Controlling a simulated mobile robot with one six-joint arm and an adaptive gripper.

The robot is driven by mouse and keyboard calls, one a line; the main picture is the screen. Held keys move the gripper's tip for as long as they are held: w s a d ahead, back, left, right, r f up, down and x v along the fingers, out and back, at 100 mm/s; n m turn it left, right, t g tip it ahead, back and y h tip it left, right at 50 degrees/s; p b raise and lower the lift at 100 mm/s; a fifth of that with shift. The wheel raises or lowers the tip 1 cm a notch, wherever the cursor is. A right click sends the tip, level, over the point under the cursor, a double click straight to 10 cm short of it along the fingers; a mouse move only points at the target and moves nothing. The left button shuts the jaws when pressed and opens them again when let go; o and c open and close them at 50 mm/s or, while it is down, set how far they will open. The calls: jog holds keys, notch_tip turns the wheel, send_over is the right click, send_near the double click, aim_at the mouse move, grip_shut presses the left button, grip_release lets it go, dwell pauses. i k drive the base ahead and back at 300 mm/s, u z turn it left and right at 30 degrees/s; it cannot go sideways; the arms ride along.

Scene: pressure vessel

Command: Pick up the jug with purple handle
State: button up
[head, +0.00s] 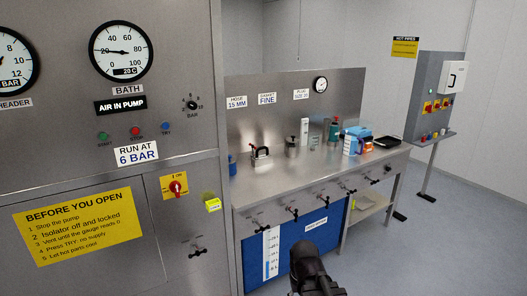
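I cannot make out a purple handle on anything in the head view. On the steel bench (290,190), a blue-and-white container (351,144) stands toward the right, and a small metal vessel with a dark handle and red parts (261,156) stands toward the left. Either could be a jug, but both are too small to tell. My gripper (308,252) is a dark shape at the bottom centre, in front of the bench's blue lower panel and well apart from the bench-top items. Its fingers are not clear, so I cannot tell whether it is open or shut.
A steel control cabinet (120,180) with gauges and a yellow notice fills the left. The bench also carries a blue cup (232,165), a metal pot (292,147), a teal-topped bottle (334,131) and a black tray (387,142). Taps line its front.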

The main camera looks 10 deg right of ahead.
aim_at(351, 138)
jog(key=z, duration=0.25)
jog(key=i, duration=1.75)
jog(key=z, duration=0.8)
jog(key=i, duration=1.4)
jog(key=z, duration=0.45)
